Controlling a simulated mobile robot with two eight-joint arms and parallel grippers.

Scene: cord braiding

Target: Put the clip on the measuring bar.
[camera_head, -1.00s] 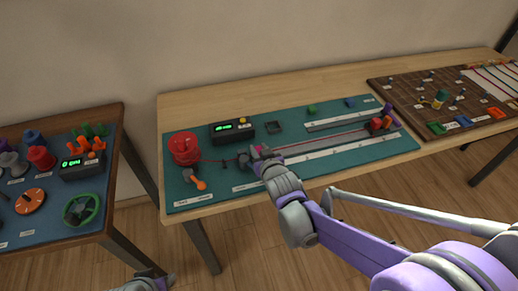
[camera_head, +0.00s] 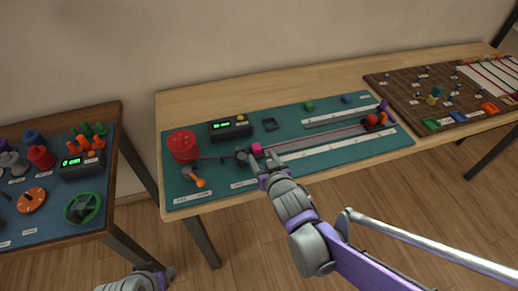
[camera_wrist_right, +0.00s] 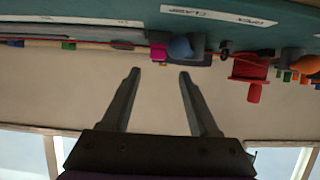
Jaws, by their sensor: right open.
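A small magenta block (camera_head: 256,149), which looks like the clip, sits beside a dark grey holder (camera_head: 242,157) on the teal mat. It also shows in the right wrist view (camera_wrist_right: 158,53), next to a blue rounded part (camera_wrist_right: 180,47). A long pale strip with marks (camera_head: 330,147), seemingly the measuring bar, runs along the mat's front. My right gripper (camera_head: 262,163) is open and empty, just in front of the magenta block; its two fingers (camera_wrist_right: 160,74) are spread apart in the wrist view. My left gripper (camera_head: 160,274) is partly visible at the bottom edge.
A red spool (camera_head: 183,146) and an orange-handled crank (camera_head: 197,180) are at the mat's left. A black display box (camera_head: 230,128) stands behind. Red cord runs right to a red and purple end piece (camera_head: 374,119). Other tables stand left and right.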

